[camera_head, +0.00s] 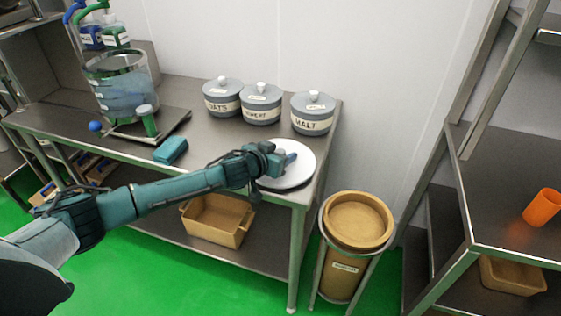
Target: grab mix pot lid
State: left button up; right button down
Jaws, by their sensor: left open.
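A round white lid (299,174) lies flat on the right end of the steel table. I take it for the mix pot lid. A blue handle shows near its middle, partly hidden by my left gripper. My left gripper (281,158) is open, over the lid with its fingers at the handle. I cannot tell whether the fingers touch it. A clear, round pot (122,88) with a metal rim stands at the table's left end, probably the mix pot. My right gripper is not in view.
Three grey lidded pots, oats (221,97), one with an unclear label (261,104) and malt (312,113), stand behind the lid. A teal block (171,150) lies left of my gripper. A brown bin (345,262) stands right of the table. An orange cup (541,207) is on the right shelf.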

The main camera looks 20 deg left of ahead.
pick_arm(q)
jog(key=shift+c, duration=0.4)
grip_shut()
